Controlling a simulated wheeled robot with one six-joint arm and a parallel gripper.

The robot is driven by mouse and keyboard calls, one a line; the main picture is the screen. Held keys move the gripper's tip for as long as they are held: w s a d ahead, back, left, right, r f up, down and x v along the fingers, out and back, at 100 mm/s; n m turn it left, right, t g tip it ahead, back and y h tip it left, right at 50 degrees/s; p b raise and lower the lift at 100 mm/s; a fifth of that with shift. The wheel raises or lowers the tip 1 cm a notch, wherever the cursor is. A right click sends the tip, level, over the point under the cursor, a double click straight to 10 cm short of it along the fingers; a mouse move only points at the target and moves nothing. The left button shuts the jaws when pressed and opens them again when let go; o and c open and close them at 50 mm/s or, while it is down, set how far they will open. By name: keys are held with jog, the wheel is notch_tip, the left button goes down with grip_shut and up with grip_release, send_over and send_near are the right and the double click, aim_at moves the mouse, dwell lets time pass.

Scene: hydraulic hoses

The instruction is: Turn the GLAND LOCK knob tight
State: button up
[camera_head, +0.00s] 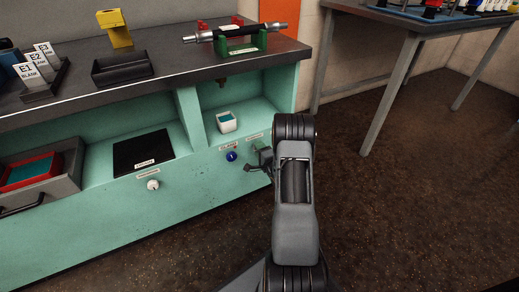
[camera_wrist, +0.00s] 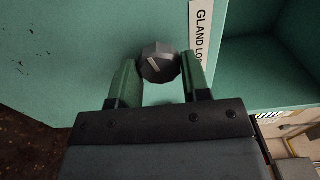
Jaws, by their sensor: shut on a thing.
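The GLAND LOCK knob (camera_wrist: 160,62) is a dark grey faceted knob with a pale pointer line, on the green bench front. The pointer line is tilted in that view. In the head view my gripper (camera_head: 259,160) is at the right end of the bench front, and the knob is hidden or too small to make out.
A blue knob (camera_head: 232,156) is just left of my gripper, and a white knob (camera_head: 153,185) is farther left. A small white box (camera_head: 226,122) sits in the open shelf above. A hose part (camera_head: 240,33) rests on a green stand on the bench.

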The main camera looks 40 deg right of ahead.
jog(key=shift+m+p, duration=0.3)
jog(key=shift+m, duration=1.3)
jog(key=o, duration=0.9)
jog(key=shift+o, duration=0.2)
jog(key=shift+s, duration=0.15)
jog(key=s+a+p, duration=0.2)
jog(key=s+p, duration=0.1)
jog(key=s, duration=1)
jog(key=shift+s+p, duration=0.2)
jog(key=shift+p, duration=0.15)
